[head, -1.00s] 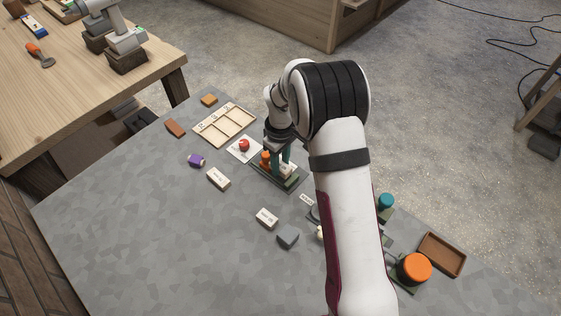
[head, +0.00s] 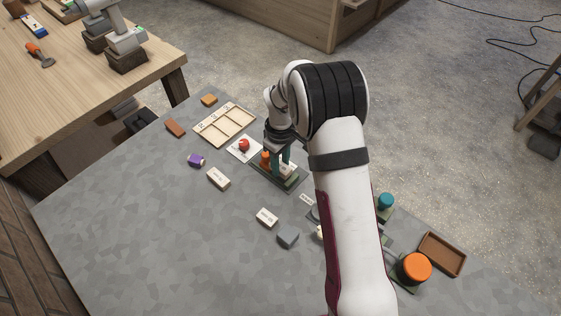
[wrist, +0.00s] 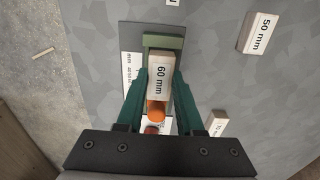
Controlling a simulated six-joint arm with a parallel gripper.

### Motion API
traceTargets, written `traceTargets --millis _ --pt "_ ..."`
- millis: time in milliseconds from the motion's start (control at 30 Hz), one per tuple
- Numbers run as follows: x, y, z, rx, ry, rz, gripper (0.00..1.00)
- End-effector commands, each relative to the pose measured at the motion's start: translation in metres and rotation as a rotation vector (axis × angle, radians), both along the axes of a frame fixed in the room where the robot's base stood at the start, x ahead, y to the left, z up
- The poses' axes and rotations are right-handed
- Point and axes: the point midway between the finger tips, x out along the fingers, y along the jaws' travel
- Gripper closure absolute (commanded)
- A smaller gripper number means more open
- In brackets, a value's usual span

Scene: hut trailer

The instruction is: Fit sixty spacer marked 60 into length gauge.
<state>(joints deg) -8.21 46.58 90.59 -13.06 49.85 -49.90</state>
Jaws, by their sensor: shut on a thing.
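The sixty spacer (wrist: 161,72) is a white block marked 60 mm. My gripper (wrist: 160,84) is shut on it, with one dark green finger along each long side. In the wrist view it lies lengthwise over the length gauge, between the gauge's green end block (wrist: 163,41) and an orange knob (wrist: 156,112). Whether it rests on the gauge floor or is slightly above cannot be told. In the head view the length gauge (head: 290,184) is a dark green base under my gripper (head: 281,168), which partly hides it.
A white block marked 50 mm (wrist: 259,33) and another white block (head: 218,178) lie apart on the grey table. A grey block (head: 288,236), a purple piece (head: 196,160), a divided wooden tray (head: 225,124) and a red ball (head: 244,145) are nearby. The table's left part is clear.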

Motion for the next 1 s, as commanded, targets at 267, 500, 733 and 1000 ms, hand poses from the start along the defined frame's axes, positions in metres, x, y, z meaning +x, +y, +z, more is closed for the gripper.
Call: traceTargets --millis 267,500,733,1000 --pt "0.000 0.000 -0.005 0.000 0.000 0.000 1.00" --pt "0.000 0.000 -0.009 0.001 -0.001 0.000 1.00" --pt "0.000 0.000 -0.014 0.000 0.000 0.000 1.00" --pt "0.000 0.000 -0.018 0.000 0.000 0.000 1.00"
